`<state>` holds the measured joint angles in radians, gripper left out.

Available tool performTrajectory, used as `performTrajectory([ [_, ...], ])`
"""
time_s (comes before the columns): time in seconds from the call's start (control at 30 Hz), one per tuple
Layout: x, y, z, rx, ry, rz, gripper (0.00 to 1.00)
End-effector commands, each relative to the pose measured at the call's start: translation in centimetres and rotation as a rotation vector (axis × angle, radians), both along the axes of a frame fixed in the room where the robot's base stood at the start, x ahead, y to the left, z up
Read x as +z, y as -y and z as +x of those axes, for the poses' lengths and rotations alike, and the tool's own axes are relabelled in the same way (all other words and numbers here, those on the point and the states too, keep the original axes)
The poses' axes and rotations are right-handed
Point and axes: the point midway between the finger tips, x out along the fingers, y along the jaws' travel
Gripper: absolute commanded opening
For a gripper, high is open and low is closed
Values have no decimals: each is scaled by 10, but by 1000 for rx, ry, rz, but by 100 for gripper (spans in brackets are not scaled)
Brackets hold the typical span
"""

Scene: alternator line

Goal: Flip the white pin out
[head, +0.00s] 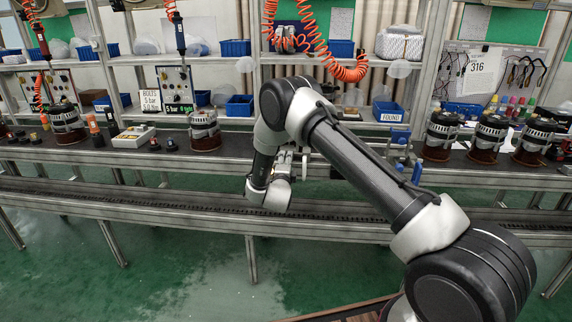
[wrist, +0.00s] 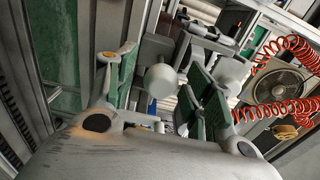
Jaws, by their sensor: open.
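My gripper (wrist: 163,68) is open in the wrist view, with green pads on the inner sides of both fingers. A pale grey-white round-ended pin (wrist: 161,81) shows between the fingers, apart from both pads as seen here. It joins a grey part behind it, and I cannot tell how far it sticks out. In the head view my gripper (head: 291,160) is at the bench's front edge, partly hidden by my wrist and forearm. The pin cannot be made out clearly there.
The dark bench (head: 330,172) runs across the view. A blue clamp-like device (head: 401,150) stands right of my gripper, and several alternators (head: 441,136) stand farther right. Another alternator (head: 205,131) is to the left. Orange coiled hoses (head: 345,70) hang above; they also show in the wrist view (wrist: 285,112).

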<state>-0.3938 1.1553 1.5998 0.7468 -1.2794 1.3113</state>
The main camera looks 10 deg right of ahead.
Motion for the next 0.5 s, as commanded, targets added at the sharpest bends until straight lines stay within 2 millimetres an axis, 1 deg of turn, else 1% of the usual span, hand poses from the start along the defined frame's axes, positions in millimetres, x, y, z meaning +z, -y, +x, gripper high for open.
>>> performTrajectory([
  [0.07,0,-1,-2,1,0,0,52],
  [0.17,0,-5,-12,2,0,0,52],
  [0.27,0,-11,-30,2,-2,-2,52],
  [0.5,0,-28,-82,3,-3,-1,52],
])
